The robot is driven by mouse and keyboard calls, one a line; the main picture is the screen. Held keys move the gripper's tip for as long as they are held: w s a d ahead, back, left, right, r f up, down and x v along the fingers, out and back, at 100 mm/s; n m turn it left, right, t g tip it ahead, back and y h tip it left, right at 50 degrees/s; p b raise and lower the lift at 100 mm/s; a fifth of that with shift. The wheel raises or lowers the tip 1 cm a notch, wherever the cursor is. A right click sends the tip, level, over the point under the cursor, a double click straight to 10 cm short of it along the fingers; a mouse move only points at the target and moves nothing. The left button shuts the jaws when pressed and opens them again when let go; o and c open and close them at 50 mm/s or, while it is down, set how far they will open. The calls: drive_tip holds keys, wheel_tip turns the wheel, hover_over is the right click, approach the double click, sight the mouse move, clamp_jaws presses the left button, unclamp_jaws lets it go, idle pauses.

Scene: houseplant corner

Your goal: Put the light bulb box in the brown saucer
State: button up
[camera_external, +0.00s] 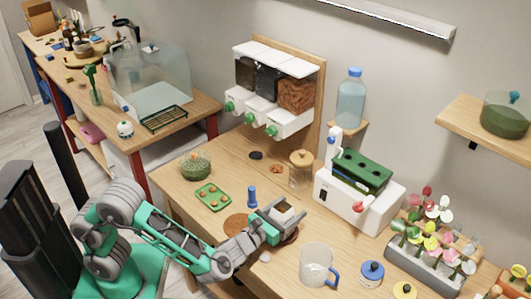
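My gripper (285,218) is over the middle of the wooden table, at the end of my outstretched arm. A dark reddish-brown rim (289,239), which looks like the brown saucer, shows just under and beside the gripper; most of it is hidden. I cannot make out the light bulb box for certain; it may be hidden by or between the fingers. The view is too small to tell whether the fingers are open or shut. A flat brown disc (238,223) lies left of the gripper, partly behind my arm.
A blue bottle (252,197) stands just behind the gripper. A clear mug (315,264) with a blue handle is to its front right. A green tray (205,191), a lidded glass jar (300,170) and a white planter machine (335,196) stand farther back. A pale stone (265,257) lies in front.

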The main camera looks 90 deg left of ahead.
sight(275, 219)
drive_tip(key=shift+o, duration=0.7)
drive_tip(key=shift+r, duration=0.4)
drive_tip(key=v, duration=1.2)
drive_tip(key=shift+p, duration=0.3)
